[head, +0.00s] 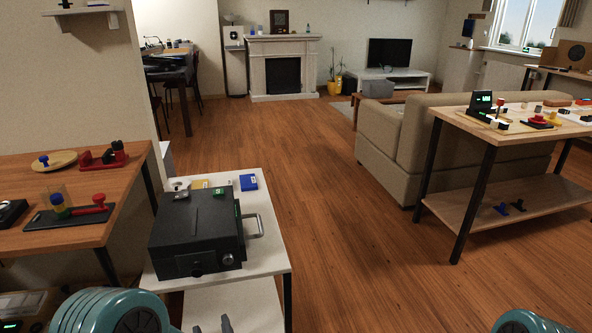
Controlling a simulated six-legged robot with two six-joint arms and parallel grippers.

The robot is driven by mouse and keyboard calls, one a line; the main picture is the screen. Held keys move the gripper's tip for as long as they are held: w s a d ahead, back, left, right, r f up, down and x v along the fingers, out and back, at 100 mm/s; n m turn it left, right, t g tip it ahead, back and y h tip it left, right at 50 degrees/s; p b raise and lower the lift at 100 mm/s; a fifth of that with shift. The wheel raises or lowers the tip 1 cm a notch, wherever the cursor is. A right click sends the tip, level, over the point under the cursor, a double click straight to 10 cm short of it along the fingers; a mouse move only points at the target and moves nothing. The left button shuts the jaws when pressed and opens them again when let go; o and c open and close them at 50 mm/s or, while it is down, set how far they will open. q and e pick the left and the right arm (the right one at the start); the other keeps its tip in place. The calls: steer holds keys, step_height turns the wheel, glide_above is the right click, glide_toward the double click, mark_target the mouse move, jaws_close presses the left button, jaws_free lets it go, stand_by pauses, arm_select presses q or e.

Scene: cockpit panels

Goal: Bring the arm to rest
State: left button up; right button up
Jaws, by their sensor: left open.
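My left gripper (212,327) shows only as two grey fingertips at the bottom edge of the head view. They stand apart with nothing visible between them. They are in front of the lower shelf of the white table, below the black box. The rest of the gripper is cut off by the frame edge. A ribbed teal part of my left arm (108,312) shows at the bottom left. A teal part of my right arm (530,322) shows at the bottom right, and my right gripper is out of view.
A black box (195,235) with a handle sits on the white table (268,250). A wooden table (60,236) with small devices stands at the left. Another table (470,125) with panels stands at the right, by a beige sofa (405,135). The wooden floor between is clear.

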arm_select(q)
steer(key=s+a+f+g+h, duration=0.1)
steer(key=s+f+g+h, duration=0.15)
steer(key=f, duration=0.55)
steer(key=s+a+f+g+h, duration=0.2)
steer(key=f+g, duration=0.2)
steer(key=f, duration=0.4)
steer(key=s+d+f+m+g+h, duration=0.25)
steer(key=s+d+f+g, duration=0.2)
steer(key=s, duration=0.25)
steer(key=s+d+f+m+g+h, duration=0.25)
steer(key=s+d+f+g, duration=0.2)
steer(key=s, duration=0.25)
step_height(320, 180, up, 25)
steer(key=s+h+p, duration=0.1)
steer(key=p, duration=2.3)
steer(key=shift+s+d, duration=0.2)
steer(key=shift+d, duration=0.25)
steer(key=shift+f, duration=0.1)
steer(key=shift+o, duration=0.4)
